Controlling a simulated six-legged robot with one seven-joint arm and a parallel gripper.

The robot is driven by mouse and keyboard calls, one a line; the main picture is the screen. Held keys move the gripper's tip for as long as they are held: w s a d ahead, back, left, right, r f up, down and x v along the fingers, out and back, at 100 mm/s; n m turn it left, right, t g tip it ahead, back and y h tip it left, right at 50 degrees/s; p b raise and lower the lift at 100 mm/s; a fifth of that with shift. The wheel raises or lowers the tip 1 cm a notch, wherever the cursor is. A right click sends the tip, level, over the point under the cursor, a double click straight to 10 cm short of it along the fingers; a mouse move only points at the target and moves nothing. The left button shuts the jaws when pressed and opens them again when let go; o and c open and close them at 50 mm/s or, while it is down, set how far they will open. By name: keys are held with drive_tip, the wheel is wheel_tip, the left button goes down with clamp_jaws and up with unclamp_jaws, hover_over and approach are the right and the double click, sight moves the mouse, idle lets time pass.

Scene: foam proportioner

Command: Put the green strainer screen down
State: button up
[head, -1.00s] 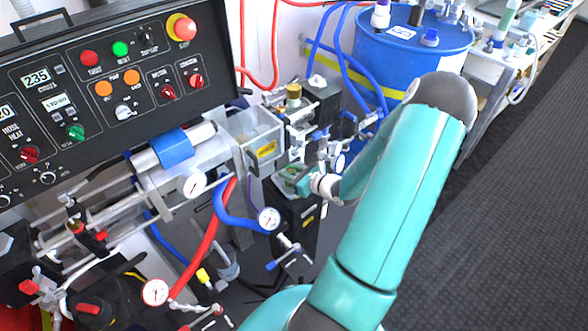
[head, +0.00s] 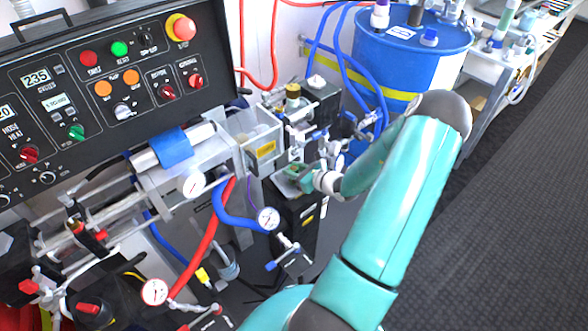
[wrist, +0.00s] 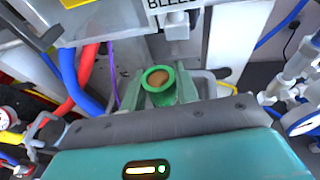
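The green strainer screen (wrist: 158,78) shows in the wrist view as a round green ring with a brownish inside and a green body below it. My gripper (wrist: 160,88) has a finger on each side of it and appears shut on it. In the head view my gripper (head: 306,178) is just right of the clear-sided box, above a black unit. A small green part (head: 294,171) shows at its tip there. The lower end of the screen, and whether it touches anything, is hidden.
A black unit (head: 297,222) stands below my gripper. Valves and fittings (head: 300,125) crowd behind it. A clear-sided box with a yellow label (head: 266,149) and a gauge (head: 268,219) are to the left. A blue drum (head: 412,60) stands behind. Grey floor (head: 510,220) is open at right.

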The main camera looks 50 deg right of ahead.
drive_tip(key=o, duration=0.4)
drive_tip(key=shift+r, duration=0.1)
drive_tip(key=shift+s+r, duration=0.15)
drive_tip(key=shift+s, duration=0.05)
drive_tip(key=a+v, duration=0.1)
drive_tip(key=v, duration=1.1)
drive_tip(key=w+a+r+n+g+y, duration=0.3)
drive_tip(key=a+r+n+g, duration=0.3)
drive_tip(key=a+n, duration=0.4)
drive_tip(key=w+a+r+n+g+y, duration=0.35)
drive_tip(key=a+r+n, duration=0.5)
drive_tip(key=a, duration=0.35)
drive_tip(key=s+a+r+n+h, duration=0.3)
drive_tip(key=s+a+r+n, duration=0.1)
drive_tip(key=a+r+n, duration=0.2)
drive_tip(key=s+a+r+n+h, duration=0.4)
drive_tip(key=a+r+n, duration=0.3)
drive_tip(key=r+n, duration=0.2)
drive_tip(key=shift+s+a+n, duration=0.2)
drive_tip(key=shift+s+n, duration=0.25)
drive_tip(key=shift+n, duration=0.4)
